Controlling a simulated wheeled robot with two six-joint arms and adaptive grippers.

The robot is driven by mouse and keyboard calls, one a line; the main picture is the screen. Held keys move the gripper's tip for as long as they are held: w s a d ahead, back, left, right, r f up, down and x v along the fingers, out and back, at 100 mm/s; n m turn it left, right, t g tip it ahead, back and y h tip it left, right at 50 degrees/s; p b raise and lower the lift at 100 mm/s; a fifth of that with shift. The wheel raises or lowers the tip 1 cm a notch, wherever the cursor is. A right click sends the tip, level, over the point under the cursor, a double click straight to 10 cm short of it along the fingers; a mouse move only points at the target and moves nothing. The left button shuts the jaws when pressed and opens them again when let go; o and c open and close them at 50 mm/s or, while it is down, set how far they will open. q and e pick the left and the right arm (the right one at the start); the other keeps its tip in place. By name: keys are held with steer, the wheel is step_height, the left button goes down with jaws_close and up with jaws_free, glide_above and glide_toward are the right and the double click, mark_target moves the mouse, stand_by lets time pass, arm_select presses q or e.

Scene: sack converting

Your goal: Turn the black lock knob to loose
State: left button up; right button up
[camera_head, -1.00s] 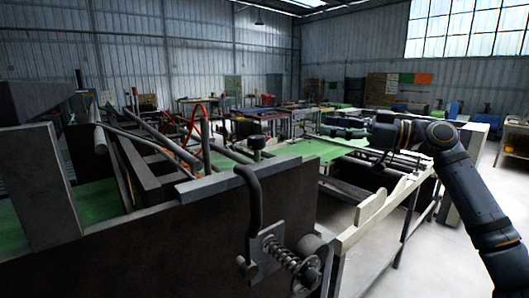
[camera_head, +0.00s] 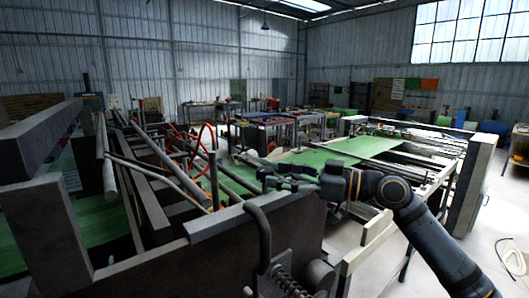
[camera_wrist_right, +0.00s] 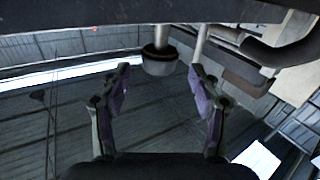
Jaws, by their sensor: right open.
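The black lock knob (camera_head: 267,173) stands on the top edge of the dark machine side plate (camera_head: 210,262), near the middle of the head view. In the right wrist view a dark round knob (camera_wrist_right: 158,60) shows just beyond the fingertips, roughly between them and a little left of centre. My right gripper (camera_head: 284,182) comes in from the right at the height of the knob. In the right wrist view its two fingers (camera_wrist_right: 160,82) are spread apart with nothing between them. I cannot tell whether a finger touches the knob. My left gripper is not in view.
A bent dark handle (camera_head: 263,235) with a spring (camera_head: 290,284) rises in front of the plate. Bars and rollers (camera_head: 165,170) lie left of the knob. A green bed (camera_head: 310,158) extends behind the gripper.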

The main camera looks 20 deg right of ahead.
mark_target(265, 169)
steer(key=p+x, duration=0.2)
steer(key=x, duration=0.1)
steer(key=shift+w+r, duration=0.1)
steer(key=shift+r, duration=0.05)
steer(key=shift+p+x, duration=0.5)
steer(key=shift+x, duration=0.3)
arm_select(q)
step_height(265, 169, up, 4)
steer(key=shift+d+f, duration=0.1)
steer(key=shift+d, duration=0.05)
arm_select(e)
steer(key=shift+f, duration=0.2)
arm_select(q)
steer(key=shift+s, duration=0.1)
arm_select(e)
steer(key=c, duration=1.1)
steer(key=shift+f+g+y+b, duration=0.3)
steer(key=shift+g+b, duration=0.1)
steer(key=shift+b, duration=0.4)
steer(key=shift+c, duration=0.4)
steer(key=shift+n+g+y+b, duration=0.3)
steer(key=shift+n+g+b, duration=0.1)
steer(key=shift+n, duration=0.1)
steer(key=shift+r, duration=0.2)
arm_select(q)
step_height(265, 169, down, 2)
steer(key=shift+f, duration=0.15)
arm_select(e)
steer(key=shift+r+n, duration=0.1)
steer(key=shift+n, duration=0.2)
